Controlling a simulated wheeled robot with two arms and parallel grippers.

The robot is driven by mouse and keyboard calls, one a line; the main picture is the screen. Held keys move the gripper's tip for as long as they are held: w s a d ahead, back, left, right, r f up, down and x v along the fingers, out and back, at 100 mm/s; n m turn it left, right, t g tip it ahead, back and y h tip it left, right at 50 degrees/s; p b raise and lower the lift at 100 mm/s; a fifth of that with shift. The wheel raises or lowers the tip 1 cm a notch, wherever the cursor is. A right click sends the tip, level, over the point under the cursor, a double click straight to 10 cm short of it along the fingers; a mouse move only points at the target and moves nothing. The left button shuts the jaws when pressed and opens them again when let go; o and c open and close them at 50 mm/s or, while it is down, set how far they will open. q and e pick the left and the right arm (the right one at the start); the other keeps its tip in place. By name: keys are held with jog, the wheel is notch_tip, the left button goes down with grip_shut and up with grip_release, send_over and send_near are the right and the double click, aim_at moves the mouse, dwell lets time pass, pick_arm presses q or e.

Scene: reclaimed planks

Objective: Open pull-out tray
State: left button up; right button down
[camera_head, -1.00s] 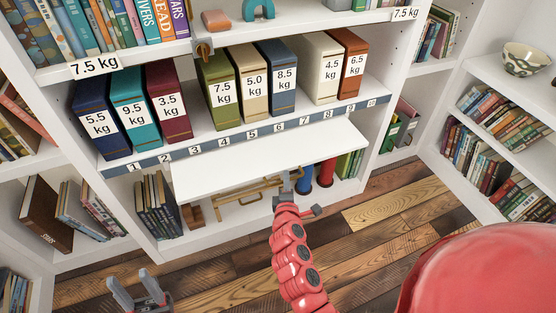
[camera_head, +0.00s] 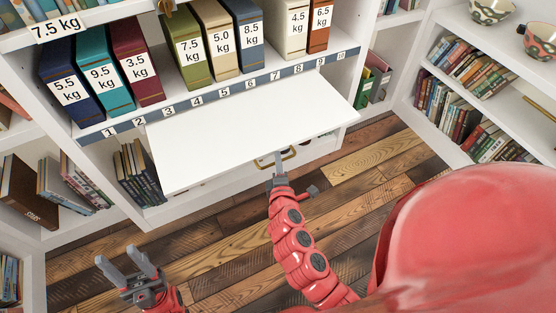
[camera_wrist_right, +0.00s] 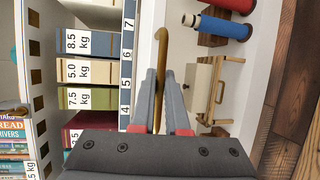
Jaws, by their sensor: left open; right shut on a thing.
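The white pull-out tray (camera_head: 250,125) sticks out from the bookcase below the numbered strip, partly extended and with a bare top. Its brass handle (camera_head: 290,153) hangs at the front edge; in the right wrist view the handle (camera_wrist_right: 162,50) runs between the fingers. My right gripper (camera_head: 279,165) is shut on this handle, and it also shows in the right wrist view (camera_wrist_right: 160,88). My left gripper (camera_head: 122,258) is open and empty, low above the floor at the left, apart from the tray.
Several weight-labelled books (camera_head: 190,50) stand on the shelf above the tray, behind the numbered strip (camera_head: 225,92). Blue and red rolled items (camera_wrist_right: 225,28) lie below, in the right wrist view. Side bookcases flank both sides. The wooden floor (camera_head: 215,240) in front is clear.

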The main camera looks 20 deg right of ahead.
jog(key=c, duration=1.2)
grip_release()
jog(key=p+v, duration=0.1)
jog(key=v, duration=1.6)
jog(key=shift+p, duration=0.3)
jog(key=shift+s+r, duration=0.15)
jog(key=shift+s, duration=0.05)
